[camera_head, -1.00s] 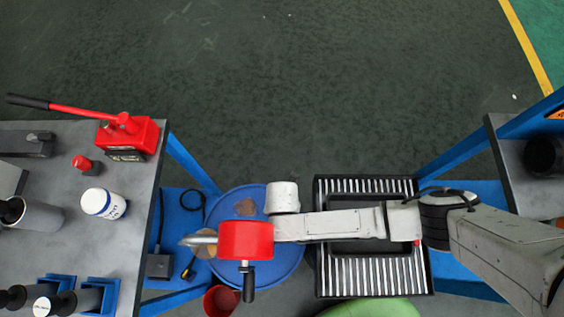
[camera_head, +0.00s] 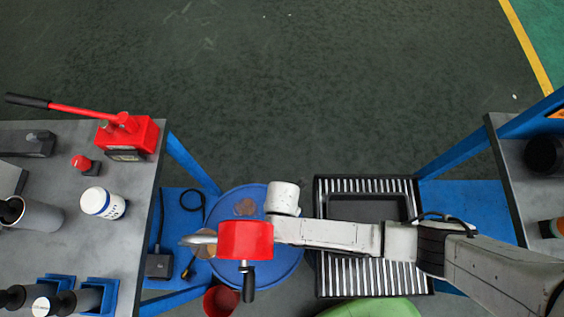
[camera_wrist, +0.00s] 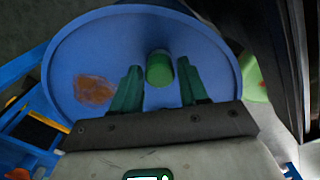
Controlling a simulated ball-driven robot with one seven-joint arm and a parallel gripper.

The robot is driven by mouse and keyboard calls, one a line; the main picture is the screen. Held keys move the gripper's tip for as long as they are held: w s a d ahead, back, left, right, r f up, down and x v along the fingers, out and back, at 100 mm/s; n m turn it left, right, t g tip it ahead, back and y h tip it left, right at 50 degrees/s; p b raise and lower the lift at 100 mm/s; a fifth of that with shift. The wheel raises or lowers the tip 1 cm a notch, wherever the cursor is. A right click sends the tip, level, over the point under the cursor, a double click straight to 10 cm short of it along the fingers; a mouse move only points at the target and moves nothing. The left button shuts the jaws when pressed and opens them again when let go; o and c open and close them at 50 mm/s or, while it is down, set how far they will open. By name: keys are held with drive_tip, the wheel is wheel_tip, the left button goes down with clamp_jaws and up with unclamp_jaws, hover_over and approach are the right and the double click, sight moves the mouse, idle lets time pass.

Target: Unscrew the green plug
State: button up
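The green plug (camera_wrist: 160,68) is a short green cylinder on the blue drum lid, which shows in the wrist view (camera_wrist: 112,38). My gripper (camera_wrist: 160,85) is open, with one dark green finger to each side of the plug's near end. A gap shows between the plug and the fingers; I cannot tell how low they reach. In the head view the blue drum (camera_head: 285,270) stands in the lower middle, partly covered by my arm and a red crank pump (camera_head: 245,239). The plug and my fingers are hidden in that view.
A bench (camera_head: 140,190) at left carries a red hand pump (camera_head: 127,135), a white bottle (camera_head: 103,203) and other parts. A black slatted tray (camera_head: 365,290) lies below my arm, right of the drum. A red bucket (camera_head: 221,302) stands in front of the drum.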

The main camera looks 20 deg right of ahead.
clamp_jaws()
drive_tip(key=shift+r, duration=0.1)
idle(0.4)
drive_tip(key=shift+n+b, duration=0.6)
drive_tip(key=shift+n, duration=2)
drive_tip(key=n+b, duration=0.1)
drive_tip(key=n, duration=0.1)
drive_tip(key=shift+n, duration=0.4)
drive_tip(key=shift+n+b, duration=0.3)
drive_tip(key=shift+n, duration=0.9)
